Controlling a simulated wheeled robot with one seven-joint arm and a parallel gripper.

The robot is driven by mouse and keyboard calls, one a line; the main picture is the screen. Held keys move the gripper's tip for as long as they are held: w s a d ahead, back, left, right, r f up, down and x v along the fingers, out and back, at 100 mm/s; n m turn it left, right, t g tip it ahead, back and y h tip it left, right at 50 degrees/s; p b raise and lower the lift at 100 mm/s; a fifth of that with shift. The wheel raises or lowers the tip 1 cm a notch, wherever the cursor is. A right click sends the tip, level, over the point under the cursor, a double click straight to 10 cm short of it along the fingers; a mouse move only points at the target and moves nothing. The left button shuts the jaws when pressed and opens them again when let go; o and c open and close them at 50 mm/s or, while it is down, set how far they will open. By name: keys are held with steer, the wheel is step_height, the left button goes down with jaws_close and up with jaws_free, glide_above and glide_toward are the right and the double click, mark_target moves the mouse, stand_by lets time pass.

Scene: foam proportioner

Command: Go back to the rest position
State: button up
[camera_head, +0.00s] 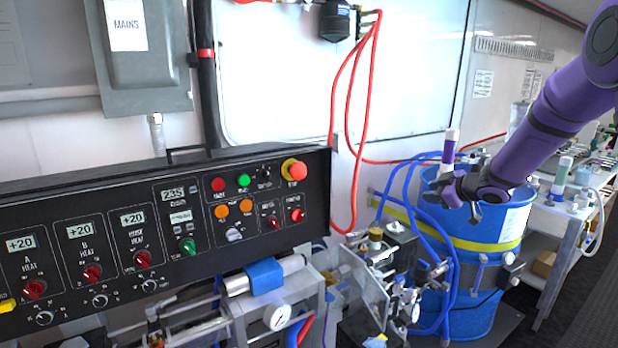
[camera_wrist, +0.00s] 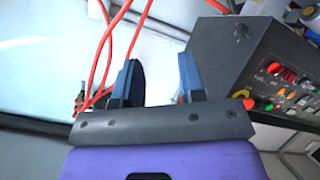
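My gripper (camera_head: 458,196) is at the end of my purple arm, on the right in the head view, in front of the top of the blue drum (camera_head: 480,228). In the wrist view, the two dark blue fingers of my gripper (camera_wrist: 157,75) stand apart with nothing between them. The arm comes down from the upper right corner. Part of the drum's top is hidden behind my wrist.
A black control panel (camera_head: 150,235) with knobs and buttons fills the left; it shows tilted in the wrist view (camera_wrist: 262,70). Red hoses (camera_head: 350,130) hang on the wall. Pump machinery (camera_head: 385,265) stands beside the drum. A white bench (camera_head: 565,215) is at right.

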steer(key=s+d+r+m+h, duration=0.2)
steer(key=s+r+m+h, duration=0.6)
steer(key=s+r, duration=0.9)
steer(key=s+a+f+m+g, duration=0.1)
steer(key=s+a+m+g, duration=0.1)
steer(key=s, duration=1.3)
steer(key=s+a+f+m+g+y, duration=0.1)
steer(key=s+a, duration=0.4)
steer(key=s, duration=1.1)
steer(key=f+m+g, duration=0.1)
steer(key=g, duration=0.1)
steer(key=shift+s+m+g, duration=0.15)
steer(key=shift+m+g, duration=0.15)
steer(key=shift+g, duration=0.1)
